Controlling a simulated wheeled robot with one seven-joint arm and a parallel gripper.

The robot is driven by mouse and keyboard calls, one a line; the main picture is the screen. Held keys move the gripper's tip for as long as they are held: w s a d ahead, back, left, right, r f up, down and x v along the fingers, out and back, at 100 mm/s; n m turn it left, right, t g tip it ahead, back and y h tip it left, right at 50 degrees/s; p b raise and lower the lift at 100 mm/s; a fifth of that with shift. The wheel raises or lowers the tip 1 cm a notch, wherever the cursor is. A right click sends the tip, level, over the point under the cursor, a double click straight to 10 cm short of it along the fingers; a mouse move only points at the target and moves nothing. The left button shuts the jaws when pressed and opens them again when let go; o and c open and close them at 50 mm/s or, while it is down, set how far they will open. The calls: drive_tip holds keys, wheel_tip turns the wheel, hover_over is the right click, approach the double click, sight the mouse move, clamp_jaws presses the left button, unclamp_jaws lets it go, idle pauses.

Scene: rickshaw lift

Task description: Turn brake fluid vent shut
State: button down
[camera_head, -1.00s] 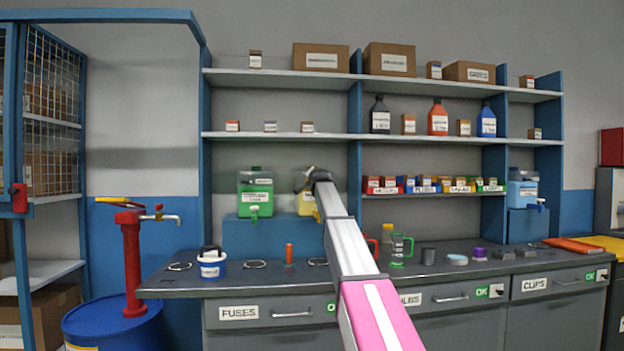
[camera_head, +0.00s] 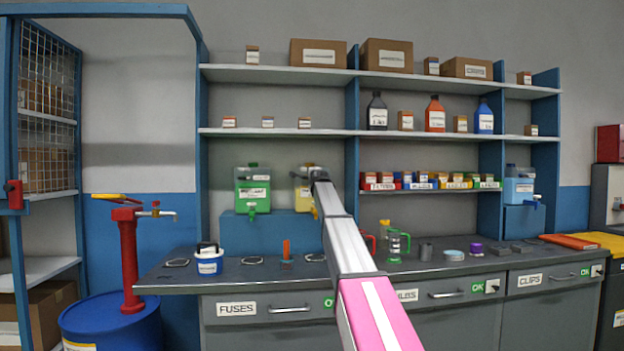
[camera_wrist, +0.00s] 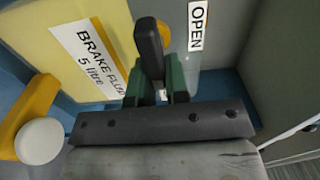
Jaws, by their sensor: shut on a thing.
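The yellow brake fluid container (camera_head: 304,199) stands on the blue riser above the bench, partly hidden behind my arm. In the wrist view its label reads "BRAKE FLUID 5 litre" (camera_wrist: 90,55). My gripper (camera_wrist: 157,86), with green fingers, is at the top of the container. It is shut on a dark bar-shaped handle (camera_wrist: 149,42), which looks like the vent. An "OPEN" label (camera_wrist: 197,25) is to the right of the handle. A yellow tap (camera_wrist: 30,107) with a white round end shows at the left. My gripper hides the base of the handle.
A green container (camera_head: 252,190) stands left on the same blue riser (camera_head: 265,228). A shelf (camera_head: 270,133) with small boxes runs above. A white-blue tub (camera_head: 209,260) and green-handled jug (camera_head: 396,245) stand on the bench.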

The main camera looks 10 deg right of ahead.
drive_tip(key=shift+f+m, duration=0.15)
drive_tip(key=shift+m, duration=0.15)
drive_tip(key=c, duration=1.1)
unclamp_jaws()
drive_tip(key=shift+s, duration=0.2)
drive_tip(key=s, duration=1)
drive_tip(key=shift+s, duration=0.25)
